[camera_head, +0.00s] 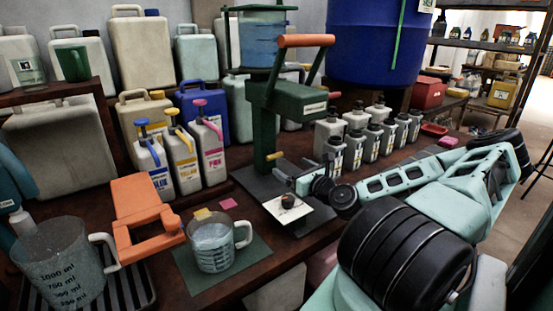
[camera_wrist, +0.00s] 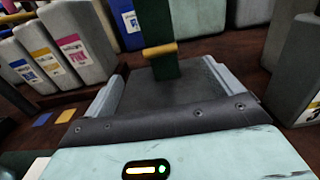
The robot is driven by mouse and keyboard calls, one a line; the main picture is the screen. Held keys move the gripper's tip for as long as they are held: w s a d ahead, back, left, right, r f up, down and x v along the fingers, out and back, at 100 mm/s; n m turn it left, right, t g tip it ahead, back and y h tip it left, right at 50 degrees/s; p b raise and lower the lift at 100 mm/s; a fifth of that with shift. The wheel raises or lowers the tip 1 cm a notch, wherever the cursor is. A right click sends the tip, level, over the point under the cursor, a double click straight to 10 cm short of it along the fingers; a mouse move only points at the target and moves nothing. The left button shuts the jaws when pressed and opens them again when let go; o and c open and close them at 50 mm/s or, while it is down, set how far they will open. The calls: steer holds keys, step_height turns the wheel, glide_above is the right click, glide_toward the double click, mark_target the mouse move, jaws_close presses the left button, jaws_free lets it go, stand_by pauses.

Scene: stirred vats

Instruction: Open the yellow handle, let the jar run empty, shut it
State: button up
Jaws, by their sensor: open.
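The jar (camera_head: 262,42) is clear, holds blue liquid and sits high at the top of a dark green stand (camera_head: 264,130). The yellow handle (camera_head: 275,156) is a short bar low on the stand's post. In the wrist view the yellow handle (camera_wrist: 160,51) lies level across the green post, just beyond my fingertips. My gripper (camera_head: 283,174) is open, with its two grey fingers apart and nothing between them; it also shows in the wrist view (camera_wrist: 165,76). Whether a finger touches the handle I cannot tell.
A measuring cup (camera_head: 213,245) with pale liquid stands on a green mat (camera_head: 190,276). A larger jug (camera_head: 60,262) stands at the left on a ribbed tray. Dispenser bottles (camera_head: 183,158) stand left of the stand, small grey bottles (camera_head: 352,150) right. An orange lever (camera_head: 307,41) tops the stand.

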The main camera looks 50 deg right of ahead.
mark_target(276, 157)
steer(key=x, duration=0.9)
steer(key=shift+w+d, duration=0.1)
steer(key=shift+c, duration=0.2)
steer(key=c, duration=0.9)
